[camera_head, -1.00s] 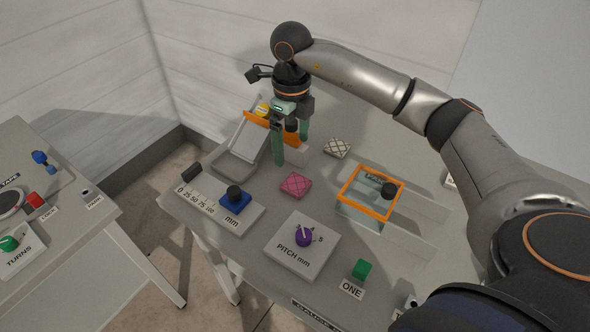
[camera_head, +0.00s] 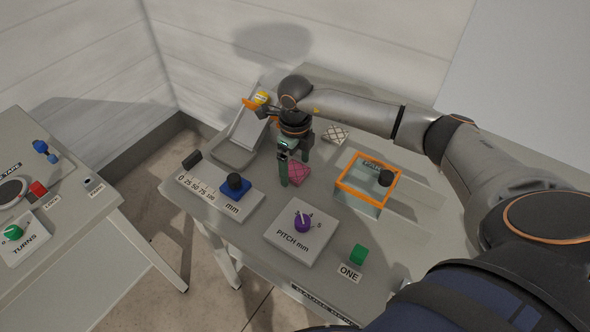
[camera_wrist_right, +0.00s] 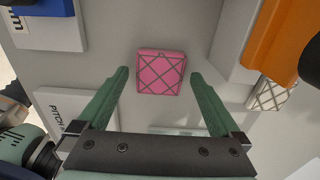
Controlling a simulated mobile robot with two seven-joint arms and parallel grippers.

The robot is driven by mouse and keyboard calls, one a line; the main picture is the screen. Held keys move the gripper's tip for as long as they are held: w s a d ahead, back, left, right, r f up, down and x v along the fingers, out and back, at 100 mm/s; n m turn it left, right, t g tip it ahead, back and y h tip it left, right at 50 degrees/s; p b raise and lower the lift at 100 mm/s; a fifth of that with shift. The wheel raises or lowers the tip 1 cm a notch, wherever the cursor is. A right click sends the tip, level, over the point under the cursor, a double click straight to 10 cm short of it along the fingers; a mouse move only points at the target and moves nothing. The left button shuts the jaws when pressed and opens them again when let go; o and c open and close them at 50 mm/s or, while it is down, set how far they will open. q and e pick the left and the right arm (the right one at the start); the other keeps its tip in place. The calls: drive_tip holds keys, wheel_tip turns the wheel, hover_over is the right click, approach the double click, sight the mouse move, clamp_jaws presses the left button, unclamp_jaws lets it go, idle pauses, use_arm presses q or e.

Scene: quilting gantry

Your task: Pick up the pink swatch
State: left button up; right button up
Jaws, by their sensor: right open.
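The pink swatch (camera_head: 298,174) is a small pink block with a dark crossed-line pattern. It lies on the grey table and is partly hidden by my right gripper in the head view. In the right wrist view the pink swatch (camera_wrist_right: 161,72) sits just beyond and between the fingertips. My right gripper (camera_head: 295,172) has green fingers and points down over the swatch. In the right wrist view the right gripper (camera_wrist_right: 160,72) is open, with nothing between its fingers. My left gripper is not in view.
A white patterned swatch (camera_head: 336,134) lies behind the pink one. An orange-rimmed clear box (camera_head: 345,189) stands to the right. A blue slider (camera_head: 235,188) on a scale plate is at left, and a purple pitch knob (camera_head: 303,221) is in front. A tilted chute (camera_head: 244,137) is behind left.

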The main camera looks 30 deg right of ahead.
drive_tip(key=shift+f, duration=0.25)
drive_tip(key=c, duration=1.2)
drive_tip(key=shift+r, duration=0.1)
drive_tip(key=shift+c, duration=0.2)
